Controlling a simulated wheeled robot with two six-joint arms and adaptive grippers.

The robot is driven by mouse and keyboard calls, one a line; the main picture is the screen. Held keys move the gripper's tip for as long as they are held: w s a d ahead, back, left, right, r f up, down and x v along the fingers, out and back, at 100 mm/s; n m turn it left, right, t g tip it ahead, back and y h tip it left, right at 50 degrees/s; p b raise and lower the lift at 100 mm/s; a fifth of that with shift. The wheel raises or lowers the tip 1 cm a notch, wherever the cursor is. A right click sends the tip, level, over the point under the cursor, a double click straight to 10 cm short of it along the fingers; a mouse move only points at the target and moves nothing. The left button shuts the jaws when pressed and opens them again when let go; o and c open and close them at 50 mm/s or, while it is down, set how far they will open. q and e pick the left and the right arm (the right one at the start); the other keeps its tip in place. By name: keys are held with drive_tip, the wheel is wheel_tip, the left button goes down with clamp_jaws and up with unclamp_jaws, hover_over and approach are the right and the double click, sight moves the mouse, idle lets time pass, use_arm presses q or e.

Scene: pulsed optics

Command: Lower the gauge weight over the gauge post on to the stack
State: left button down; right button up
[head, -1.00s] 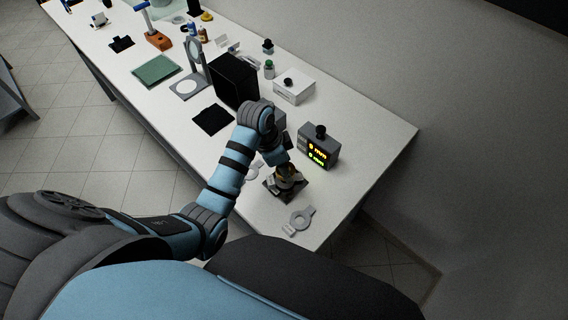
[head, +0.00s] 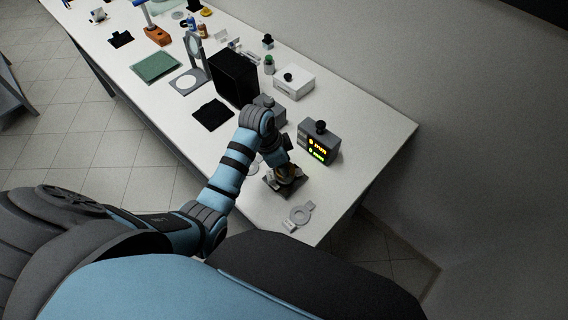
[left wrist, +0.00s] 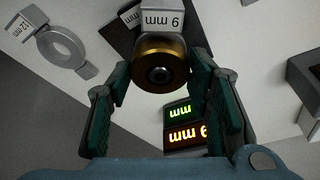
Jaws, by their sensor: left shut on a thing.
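The gauge weight (left wrist: 147,75) is a round brass piece with a dark centre, seen end-on in the left wrist view. My left gripper (left wrist: 160,75) is shut on it, with one finger on each side. A block marked in mm (left wrist: 174,17) shows just beyond it, upside down in this view. In the head view my left gripper (head: 287,173) is low over the dark stand base (head: 271,185) near the table's front end. The gauge post is hidden or cannot be told from the weight's dark centre. Whether the weight touches the stack cannot be told. My right gripper is not in view.
A grey display box (head: 318,141) with lit amber and green mm readings stands close to the right of the gripper. A flat ring gauge (head: 301,214) lies in front; it also shows in the wrist view (left wrist: 62,48). A white box (head: 294,82) and black box (head: 233,77) stand farther back.

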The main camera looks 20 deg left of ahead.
sight(277, 171)
use_arm(q)
drive_tip(key=shift+f, duration=0.15)
idle(0.3)
drive_tip(key=shift+f, duration=0.3)
drive_tip(key=c, duration=0.7)
unclamp_jaws()
drive_tip(key=shift+r, duration=0.1)
drive_tip(key=v, duration=0.7)
drive_tip(key=shift+s+a+r, duration=0.1)
drive_tip(key=shift+r, duration=0.05)
